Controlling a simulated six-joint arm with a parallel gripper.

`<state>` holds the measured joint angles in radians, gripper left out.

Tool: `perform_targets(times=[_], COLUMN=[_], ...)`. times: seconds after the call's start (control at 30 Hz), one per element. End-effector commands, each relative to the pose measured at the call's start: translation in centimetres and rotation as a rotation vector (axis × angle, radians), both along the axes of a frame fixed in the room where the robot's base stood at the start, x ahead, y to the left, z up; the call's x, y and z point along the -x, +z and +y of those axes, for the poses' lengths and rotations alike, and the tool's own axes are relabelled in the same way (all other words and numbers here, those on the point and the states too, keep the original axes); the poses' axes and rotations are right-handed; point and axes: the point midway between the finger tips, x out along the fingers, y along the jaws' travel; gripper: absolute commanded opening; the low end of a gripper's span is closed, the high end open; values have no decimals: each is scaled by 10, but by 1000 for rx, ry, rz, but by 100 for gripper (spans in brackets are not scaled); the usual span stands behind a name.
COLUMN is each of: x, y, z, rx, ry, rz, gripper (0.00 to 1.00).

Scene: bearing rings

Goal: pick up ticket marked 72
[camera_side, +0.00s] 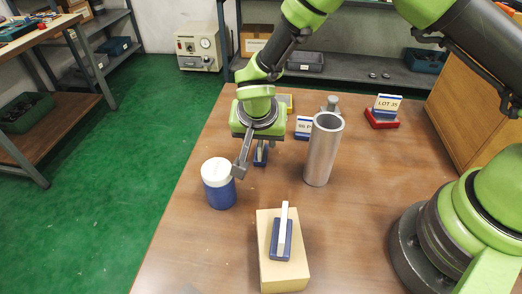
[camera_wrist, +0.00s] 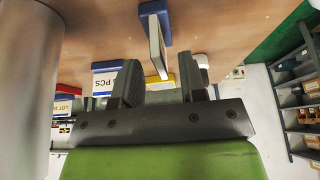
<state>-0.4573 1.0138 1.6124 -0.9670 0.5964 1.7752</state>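No ticket in view reads 72.
A white-lidded blue jar (camera_side: 219,190) stands close left of my gripper. A tall metal cylinder (camera_side: 321,152) stands to its right. The tan box (camera_side: 285,275) is at the front. A yellow-edged item (camera_side: 287,101) and a grey part (camera_side: 332,103) are behind. The table's right middle is clear.

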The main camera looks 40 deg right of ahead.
Motion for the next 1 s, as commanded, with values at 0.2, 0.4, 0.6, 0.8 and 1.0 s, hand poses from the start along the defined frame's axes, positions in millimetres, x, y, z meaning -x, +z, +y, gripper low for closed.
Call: perform_targets(times=[0.2,0.4,0.6,0.8,1.0], x=[-8,-9,-9,-9,-9], y=[-27,-29,-29,-29,-26], z=[-8,-8,-8,-8,-8], rx=[0,-1,-1,-1,-1], ry=[1,0,0,0,1], rz=[2,-1,-1,-1,-1], gripper=[38,38,8,0,0])
